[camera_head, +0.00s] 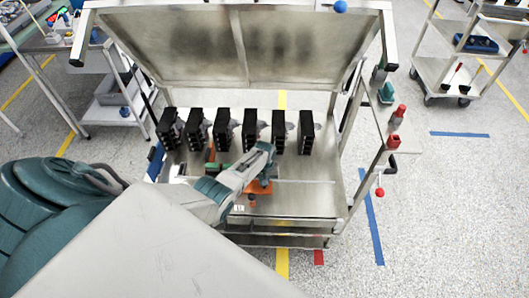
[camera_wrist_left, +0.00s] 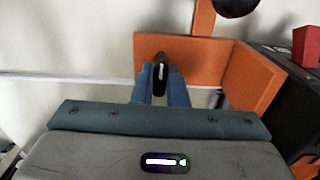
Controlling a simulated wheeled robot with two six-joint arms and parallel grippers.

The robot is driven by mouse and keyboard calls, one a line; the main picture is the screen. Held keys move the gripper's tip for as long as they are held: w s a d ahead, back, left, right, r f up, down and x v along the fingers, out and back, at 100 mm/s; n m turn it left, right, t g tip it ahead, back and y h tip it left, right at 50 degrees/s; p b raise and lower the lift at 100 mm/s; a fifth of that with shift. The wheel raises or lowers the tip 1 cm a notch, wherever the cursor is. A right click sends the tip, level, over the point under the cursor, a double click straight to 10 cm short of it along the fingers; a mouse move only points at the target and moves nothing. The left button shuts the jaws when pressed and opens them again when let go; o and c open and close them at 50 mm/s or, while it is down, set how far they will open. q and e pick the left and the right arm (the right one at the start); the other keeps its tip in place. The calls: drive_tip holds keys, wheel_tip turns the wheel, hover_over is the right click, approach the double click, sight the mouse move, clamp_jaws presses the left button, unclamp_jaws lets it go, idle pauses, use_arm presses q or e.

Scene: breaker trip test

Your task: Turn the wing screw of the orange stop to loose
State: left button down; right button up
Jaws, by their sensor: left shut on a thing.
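The orange stop (camera_wrist_left: 200,58) is an angled bracket that fills the upper middle of the left wrist view. In the head view an orange part (camera_head: 262,187) shows beside my left arm on the metal bench. The wing screw (camera_wrist_left: 160,77) is a dark upright wing with a white mark, in front of the stop's face. My left gripper (camera_wrist_left: 160,88) has its two blue fingers on either side of the wing and is shut on it. In the head view my wrist hides the screw. My right gripper is not in view.
Several black breakers (camera_head: 250,130) stand in a row behind my left arm. A raised metal lid (camera_head: 200,45) is above them. A black breaker with a red part (camera_wrist_left: 306,45) is close to the stop's right side. The front bench top (camera_head: 310,200) is mostly clear.

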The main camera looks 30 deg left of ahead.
use_arm(q)
drive_tip(key=shift+n, duration=0.3)
drive_tip(key=c, duration=1.4)
unclamp_jaws()
drive_tip(key=shift+c, duration=0.2)
drive_tip(key=shift+r, duration=0.1)
drive_tip(key=shift+r, duration=0.3)
wheel_tip(320, 180, up, 10)
drive_tip(key=p, duration=0.1)
